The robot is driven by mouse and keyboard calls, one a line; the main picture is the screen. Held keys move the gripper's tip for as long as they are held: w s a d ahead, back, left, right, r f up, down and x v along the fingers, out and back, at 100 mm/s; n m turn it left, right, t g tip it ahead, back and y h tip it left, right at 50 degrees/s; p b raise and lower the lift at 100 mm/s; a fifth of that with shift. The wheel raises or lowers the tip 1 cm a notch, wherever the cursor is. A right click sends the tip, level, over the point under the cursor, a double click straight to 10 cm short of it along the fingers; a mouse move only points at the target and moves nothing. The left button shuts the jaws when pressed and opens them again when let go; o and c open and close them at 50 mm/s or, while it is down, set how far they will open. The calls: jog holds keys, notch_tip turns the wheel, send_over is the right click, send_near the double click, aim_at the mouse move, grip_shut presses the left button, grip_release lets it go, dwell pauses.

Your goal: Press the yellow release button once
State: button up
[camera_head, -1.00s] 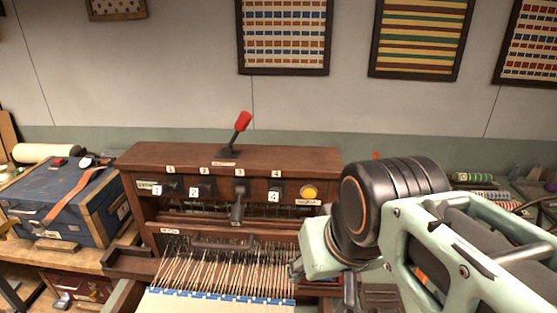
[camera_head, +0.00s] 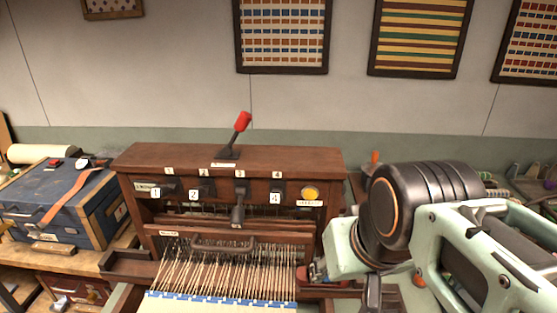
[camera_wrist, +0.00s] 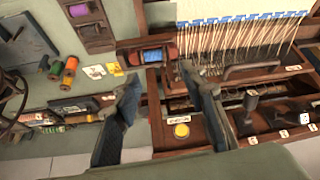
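The yellow release button (camera_head: 310,193) is a round yellow cap at the right end of the wooden loom's front panel, right of the slot labelled 4. A small label sits below it. It also shows in the wrist view (camera_wrist: 181,131), between my two dark fingers. My gripper (camera_wrist: 160,76) is open and empty, its fingers well apart. In the head view my mint-green wrist is below and right of the button, and the fingers are mostly hidden. The gripper appears apart from the button.
The wooden loom (camera_head: 230,161) has a red-handled lever (camera_head: 242,122) on top and a dark lever (camera_head: 238,210) in front. Several threads hang below the panel. A blue case (camera_head: 62,204) stands at left. Thread spools (camera_wrist: 63,70) lie beside the loom.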

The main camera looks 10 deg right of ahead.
grip_shut()
dwell(1.3)
